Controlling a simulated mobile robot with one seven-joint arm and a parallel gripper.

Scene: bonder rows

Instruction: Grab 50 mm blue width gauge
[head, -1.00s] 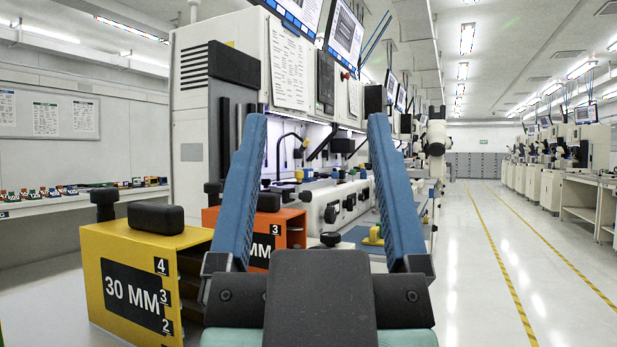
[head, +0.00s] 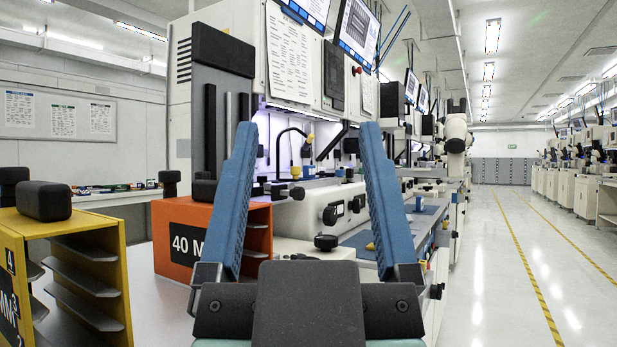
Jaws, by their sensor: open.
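My gripper (head: 306,140) is open in the head view, its two blue fingers pointing up and forward with nothing between them. No blue width gauge marked 50 mm is to be seen. An orange gauge box marked "40 M" (head: 186,236) stands on the bench just left of my left finger, which hides part of it. A yellow gauge box (head: 75,232) with dark shelves and a black handle stands nearer, at the left edge. Its label is cut off by the picture edge.
A white bonder machine (head: 210,100) with monitors stands behind my gripper. Its bench with black knobs (head: 326,242) runs away to the right. A clear aisle floor (head: 490,260) with yellow lines lies at the right.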

